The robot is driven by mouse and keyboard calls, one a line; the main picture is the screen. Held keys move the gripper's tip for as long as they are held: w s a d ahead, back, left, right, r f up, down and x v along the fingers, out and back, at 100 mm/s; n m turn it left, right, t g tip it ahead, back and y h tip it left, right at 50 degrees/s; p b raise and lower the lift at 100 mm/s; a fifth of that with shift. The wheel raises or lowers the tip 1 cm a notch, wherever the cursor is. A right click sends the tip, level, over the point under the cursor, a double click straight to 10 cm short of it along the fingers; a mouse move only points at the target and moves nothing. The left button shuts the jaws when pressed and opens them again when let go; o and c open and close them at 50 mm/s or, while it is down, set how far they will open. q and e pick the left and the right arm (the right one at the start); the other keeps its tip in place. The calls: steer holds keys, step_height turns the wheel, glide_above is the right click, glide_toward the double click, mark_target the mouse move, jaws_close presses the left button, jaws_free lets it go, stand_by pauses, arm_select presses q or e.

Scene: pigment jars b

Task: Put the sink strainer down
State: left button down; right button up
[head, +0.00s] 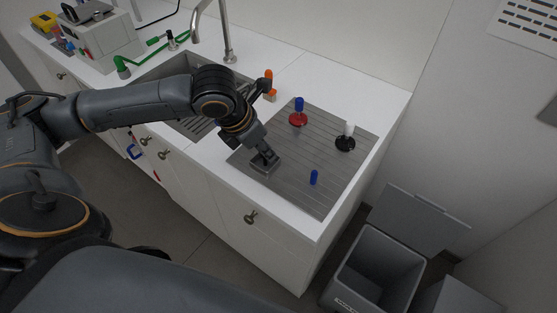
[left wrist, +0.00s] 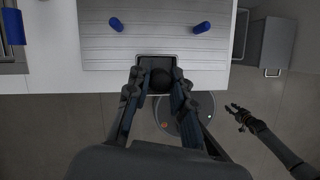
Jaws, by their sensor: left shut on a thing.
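The sink strainer (head: 267,167) is a small grey, squarish piece at the front of the ridged drainboard (head: 325,195). My left gripper (head: 262,154) comes down over it and is shut on it. In the left wrist view, a dark round part (left wrist: 160,77) of the strainer shows between the two fingers (left wrist: 158,68), near the counter's front edge. Whether its underside touches the board cannot be told. My right gripper (left wrist: 240,114) shows small in the left wrist view, low over the floor side; its jaw state is unclear.
On the drainboard stand a red piece with a blue handle (head: 298,118), a black piece with a white handle (head: 345,143) and a blue cylinder (head: 314,177). An orange item (head: 269,83) is near the sink (head: 165,68). An open grey bin (head: 375,268) stands on the floor.

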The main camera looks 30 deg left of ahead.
mark_target(276, 161)
arm_select(q)
steer(key=x, duration=0.3)
steer(key=p+x, duration=0.1)
steer(key=x, duration=0.1)
steer(key=p+x, duration=0.1)
steer(key=x, duration=0.2)
steer(key=shift+w+d+f, duration=0.15)
steer(key=shift+d+f, duration=0.1)
steer(key=shift+d, duration=0.1)
steer(key=shift+f, duration=0.15)
steer(key=c, duration=1.2)
jaws_free()
steer(key=shift+o, duration=0.2)
steer(key=shift+a+r, duration=0.1)
steer(key=shift+r, duration=0.35)
steer(key=b+v, duration=0.1)
steer(key=v, duration=1)
steer(key=shift+r, duration=0.15)
